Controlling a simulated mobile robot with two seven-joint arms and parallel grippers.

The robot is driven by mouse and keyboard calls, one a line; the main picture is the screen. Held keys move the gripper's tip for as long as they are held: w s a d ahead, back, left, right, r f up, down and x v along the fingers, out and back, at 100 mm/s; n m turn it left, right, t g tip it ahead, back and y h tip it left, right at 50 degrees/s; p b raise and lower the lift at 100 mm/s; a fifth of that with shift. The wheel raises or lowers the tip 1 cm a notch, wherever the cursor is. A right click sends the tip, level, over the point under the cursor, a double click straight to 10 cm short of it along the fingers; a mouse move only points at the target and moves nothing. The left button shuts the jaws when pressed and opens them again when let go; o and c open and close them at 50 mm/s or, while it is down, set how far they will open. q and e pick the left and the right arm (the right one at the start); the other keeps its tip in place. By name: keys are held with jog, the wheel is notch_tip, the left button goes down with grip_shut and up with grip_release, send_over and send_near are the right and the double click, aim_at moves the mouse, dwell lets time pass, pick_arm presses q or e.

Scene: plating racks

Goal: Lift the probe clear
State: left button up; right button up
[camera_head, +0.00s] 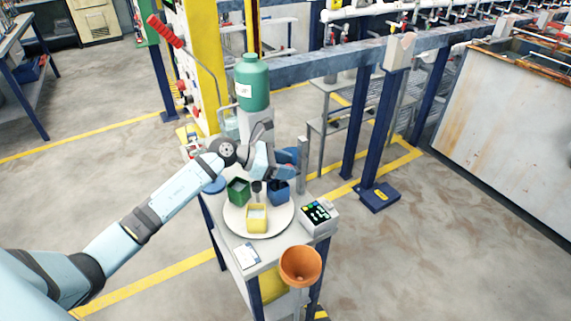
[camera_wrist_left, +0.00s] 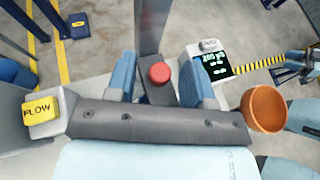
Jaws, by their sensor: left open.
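My left gripper (camera_head: 270,170) is over the back of a small table, above a round white plate (camera_head: 238,225). Its two light blue fingers are apart in the left wrist view (camera_wrist_left: 160,85). A round red cap (camera_wrist_left: 160,73) on a dark grey body shows between them, with no clear contact. I cannot tell whether this is the probe. In the head view a short dark upright piece (camera_head: 256,187) shows below the gripper, among the cups; its upper part is hidden. A meter (camera_head: 319,215) with a lit display stands right of the plate.
Green (camera_head: 238,190), blue (camera_head: 279,192) and yellow (camera_head: 257,218) square cups stand on the plate. An orange funnel-like cup (camera_head: 300,265) is at the front. A white card (camera_head: 247,255) lies front left.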

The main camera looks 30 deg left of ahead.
pick_arm(q)
grip_shut()
notch_tip(320, 180, up, 5)
jog(key=shift+r+p, duration=0.15)
jog(key=shift+p, duration=0.75)
jog(key=shift+r, duration=0.3)
grip_release()
